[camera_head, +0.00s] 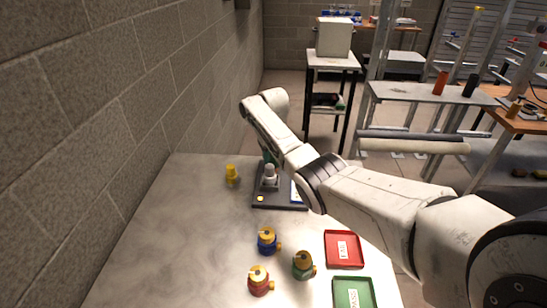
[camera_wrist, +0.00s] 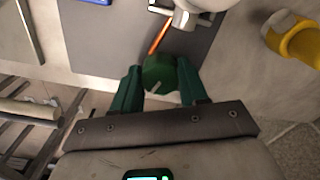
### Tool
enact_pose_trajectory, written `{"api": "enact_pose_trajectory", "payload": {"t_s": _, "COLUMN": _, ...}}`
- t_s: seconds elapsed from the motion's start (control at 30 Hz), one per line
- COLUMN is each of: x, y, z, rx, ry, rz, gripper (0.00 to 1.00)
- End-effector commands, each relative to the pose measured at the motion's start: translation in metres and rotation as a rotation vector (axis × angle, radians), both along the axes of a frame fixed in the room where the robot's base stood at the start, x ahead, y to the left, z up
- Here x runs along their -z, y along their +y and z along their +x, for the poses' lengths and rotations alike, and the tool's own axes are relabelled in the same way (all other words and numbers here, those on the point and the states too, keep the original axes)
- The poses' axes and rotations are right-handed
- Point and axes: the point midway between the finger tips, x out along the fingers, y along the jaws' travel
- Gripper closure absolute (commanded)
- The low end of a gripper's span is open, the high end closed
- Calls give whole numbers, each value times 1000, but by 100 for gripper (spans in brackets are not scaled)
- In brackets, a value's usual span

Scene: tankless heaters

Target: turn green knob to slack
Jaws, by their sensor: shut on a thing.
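The green knob (camera_wrist: 159,72) sits between the two green fingers of my gripper (camera_wrist: 161,80) in the wrist view. My gripper is shut on it. A short pale mark shows on the knob's near side. The knob is beside a pale metal fitting (camera_wrist: 192,12), on a dark grey base plate (camera_wrist: 120,45). An orange strip (camera_wrist: 160,36) lies just beyond the knob. In the head view the base plate (camera_head: 268,201) stands at the table's far end with a grey fitting (camera_head: 270,176); my arm covers part of it, and the knob is not clear there.
A yellow part (camera_head: 232,173) stands left of the plate. Blue (camera_head: 267,241), green (camera_head: 303,265) and red (camera_head: 259,281) parts stand nearer on the table, beside a red tray (camera_head: 329,262) and a green tray (camera_head: 337,303). A block wall (camera_head: 90,130) bounds the left.

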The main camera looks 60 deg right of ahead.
Motion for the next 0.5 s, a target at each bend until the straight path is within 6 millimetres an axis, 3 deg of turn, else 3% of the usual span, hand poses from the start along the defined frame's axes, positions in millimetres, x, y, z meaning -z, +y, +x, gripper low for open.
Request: {"api": "enact_pose_trajectory", "payload": {"t_s": 0.5, "x": -1, "y": -1, "z": 0, "rx": -493, "ry": -2, "rz": -1, "gripper": 87}}
